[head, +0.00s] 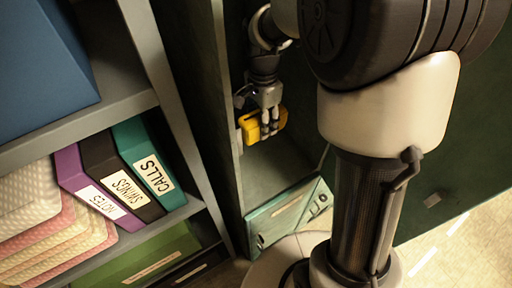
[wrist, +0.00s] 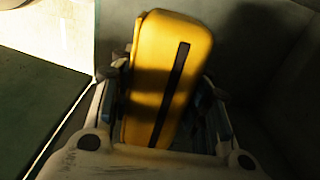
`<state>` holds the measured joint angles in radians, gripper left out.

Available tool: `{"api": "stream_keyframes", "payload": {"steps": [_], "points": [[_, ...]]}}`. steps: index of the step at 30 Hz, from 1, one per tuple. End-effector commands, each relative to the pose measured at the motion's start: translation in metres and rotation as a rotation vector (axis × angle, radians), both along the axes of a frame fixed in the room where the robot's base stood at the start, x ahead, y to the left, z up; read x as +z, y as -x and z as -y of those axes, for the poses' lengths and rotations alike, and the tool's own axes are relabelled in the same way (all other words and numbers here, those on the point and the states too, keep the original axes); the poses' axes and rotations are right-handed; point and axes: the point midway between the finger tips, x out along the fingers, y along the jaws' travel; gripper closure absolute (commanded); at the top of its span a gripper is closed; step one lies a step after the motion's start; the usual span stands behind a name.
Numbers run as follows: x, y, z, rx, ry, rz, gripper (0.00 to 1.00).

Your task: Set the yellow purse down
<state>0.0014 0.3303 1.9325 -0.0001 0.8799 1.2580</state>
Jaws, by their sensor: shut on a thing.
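The yellow purse (wrist: 168,75) is a rounded yellow block with a dark stripe along it. In the wrist view it sits between the two fingers of my gripper (wrist: 168,100), which is shut on it. In the head view the purse (head: 249,128) shows inside a tall green locker-like compartment (head: 228,160), with my gripper (head: 268,118) over its right side. The purse is above the compartment's lower part. I cannot tell whether it touches any surface, as its underside is hidden.
A grey shelf (head: 180,110) at left holds labelled binders (head: 145,165), stacked pink and cream items (head: 50,215) and a blue box (head: 40,65). A green panel with a label (head: 290,215) stands low at the compartment's front. My arm blocks much of the right side.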

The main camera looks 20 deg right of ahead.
Motion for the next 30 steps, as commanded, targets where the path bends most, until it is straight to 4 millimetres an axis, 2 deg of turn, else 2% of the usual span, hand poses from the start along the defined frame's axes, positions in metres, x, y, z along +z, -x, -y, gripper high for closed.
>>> {"api": "stream_keyframes", "payload": {"steps": [1, 6, 9, 12, 19, 25, 30], "points": [[-0.019, 0.001, 0.0, 0.001, 0.0, -0.005, 0.85], [-0.064, 0.001, 0.0, 0.002, 0.0, -0.003, 0.85], [-0.085, 0.0, 0.0, 0.002, 0.0, -0.002, 0.85], [-0.098, 0.0, 0.0, 0.002, 0.0, -0.001, 0.85], [-0.113, 0.0, 0.0, 0.003, 0.0, -0.001, 0.85], [-0.144, 0.0, 0.0, 0.003, 0.0, 0.0, 0.85], [-0.145, -0.001, 0.0, 0.003, 0.0, 0.003, 0.85]]}}
